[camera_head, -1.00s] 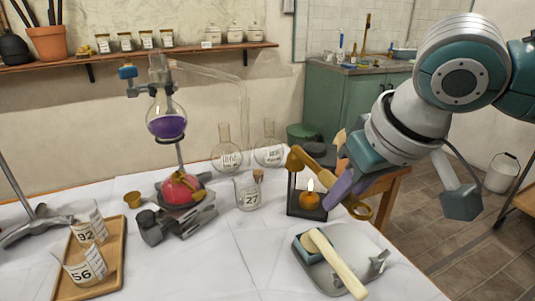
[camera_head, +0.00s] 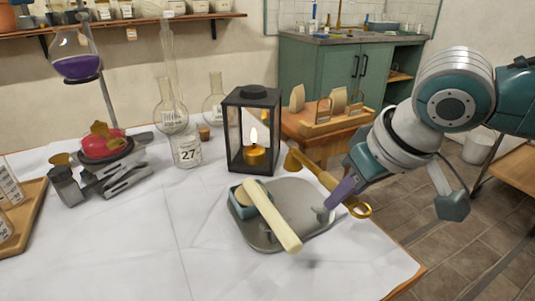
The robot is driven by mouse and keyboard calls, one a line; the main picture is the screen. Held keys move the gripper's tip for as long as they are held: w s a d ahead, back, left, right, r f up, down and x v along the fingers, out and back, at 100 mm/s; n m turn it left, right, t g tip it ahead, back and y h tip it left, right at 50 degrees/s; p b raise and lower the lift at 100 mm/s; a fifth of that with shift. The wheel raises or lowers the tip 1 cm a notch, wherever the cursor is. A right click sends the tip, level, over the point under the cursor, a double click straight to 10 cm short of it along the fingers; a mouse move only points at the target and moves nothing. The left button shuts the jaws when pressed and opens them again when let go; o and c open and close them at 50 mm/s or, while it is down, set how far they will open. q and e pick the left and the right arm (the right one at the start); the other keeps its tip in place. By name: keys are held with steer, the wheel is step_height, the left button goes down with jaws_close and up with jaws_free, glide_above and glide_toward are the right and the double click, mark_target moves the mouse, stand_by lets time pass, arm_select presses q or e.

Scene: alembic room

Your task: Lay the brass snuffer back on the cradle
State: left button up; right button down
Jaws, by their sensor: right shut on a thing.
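The brass snuffer (camera_head: 322,178) shows at centre right in the head view, its cone at the upper left and its ring handle at the lower right. My right gripper (camera_head: 340,193), with purple fingers, is shut on the snuffer's rod near the ring. It holds the snuffer tilted over the right part of a grey tray (camera_head: 290,196). A small grey forked rest (camera_head: 323,215), which looks like part of the cradle, stands on the tray just below the gripper. I cannot tell the exact gap between snuffer and rest. My left gripper is not in view.
A pale candle-like stick (camera_head: 272,217) lies across a blue box (camera_head: 250,197) on the tray. A black lantern (camera_head: 251,94) with a lit candle (camera_head: 255,152) stands behind it. Glassware is at the left. The front white cloth (camera_head: 150,255) is clear.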

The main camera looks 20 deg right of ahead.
mark_target(328, 226)
steer(key=shift+f+b, duration=1.25)
steer(key=shift+b, duration=0.25)
steer(key=shift+f, duration=0.95)
steer(key=shift+f, duration=0.15)
steer(key=c, duration=0.6)
jaws_free()
steer(key=shift+c, duration=0.2)
